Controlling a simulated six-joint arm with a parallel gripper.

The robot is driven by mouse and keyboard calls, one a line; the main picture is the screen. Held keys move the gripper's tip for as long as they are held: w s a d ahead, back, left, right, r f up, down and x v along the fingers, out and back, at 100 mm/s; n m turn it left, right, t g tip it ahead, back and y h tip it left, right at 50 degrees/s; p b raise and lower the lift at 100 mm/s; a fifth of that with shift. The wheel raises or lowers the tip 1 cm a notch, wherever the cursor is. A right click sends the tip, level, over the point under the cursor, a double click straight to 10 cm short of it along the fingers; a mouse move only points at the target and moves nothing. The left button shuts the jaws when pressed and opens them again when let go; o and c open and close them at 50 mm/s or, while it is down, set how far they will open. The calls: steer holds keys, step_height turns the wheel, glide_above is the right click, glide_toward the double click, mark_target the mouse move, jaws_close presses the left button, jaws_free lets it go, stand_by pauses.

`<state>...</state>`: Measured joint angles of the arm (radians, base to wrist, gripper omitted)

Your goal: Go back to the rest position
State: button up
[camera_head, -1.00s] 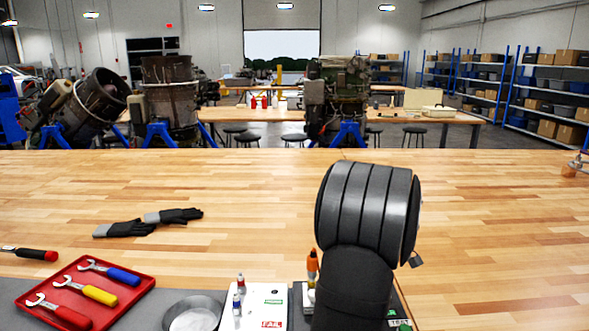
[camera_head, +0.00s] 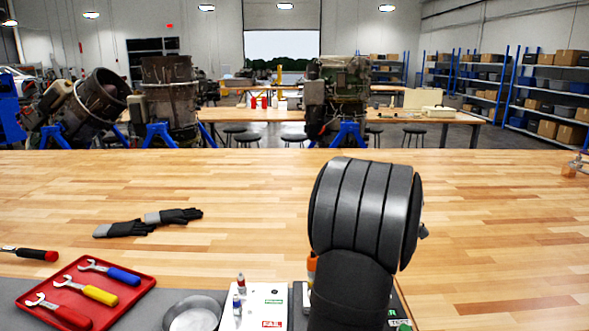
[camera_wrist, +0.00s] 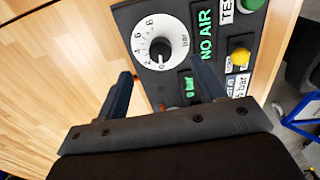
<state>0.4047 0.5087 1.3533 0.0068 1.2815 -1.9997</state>
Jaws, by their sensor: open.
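My gripper (camera_wrist: 165,90) shows in the wrist view with its two dark fingers apart and nothing between them. Beyond the fingers lies a dark control panel (camera_wrist: 178,12) with a round dial marked in bar (camera_wrist: 160,38), a green "NO AIR" label (camera_wrist: 206,36), a yellow knob (camera_wrist: 240,56) and a green button. I cannot tell how far the fingers are from the panel. In the head view my dark arm stands at the right of centre and hides the gripper and much of the panel.
A red tray (camera_head: 128,292) with several wrenches lies at the left. Next to it are a round metal dish (camera_head: 193,316) and a white board with a "FAIL" label (camera_head: 262,292). Gloves (camera_head: 173,216) lie further back.

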steer(key=n, duration=0.2)
steer(key=f+n, duration=0.1)
steer(key=n, duration=0.3)
steer(key=shift+f+n, duration=0.3)
steer(key=shift+n, duration=0.1)
steer(key=shift+o, duration=1.3)
steer(key=o, duration=0.6)
steer(key=a+r+m, duration=0.1)
steer(key=a+r, duration=0.1)
steer(key=r, duration=0.1)
steer(key=w+a+r+m, duration=0.1)
steer(key=a+r, duration=0.2)
steer(key=w+a+r, duration=0.1)
steer(key=a+r, duration=0.1)
steer(key=r, duration=0.1)
steer(key=shift+w+a+r+m, duration=0.2)
steer(key=shift+a+r+m, duration=0.05)
steer(key=shift+r+m, duration=0.15)
steer(key=shift+c, duration=0.2)
steer(key=s+a+r+m, duration=0.2)
steer(key=a+r+m, duration=0.2)
steer(key=a+r, duration=0.6)
steer(key=f, duration=0.8)
steer(key=shift+w+d+f, duration=0.15)
steer(key=shift+d+f, duration=0.05)
steer(key=shift+d, duration=0.1)
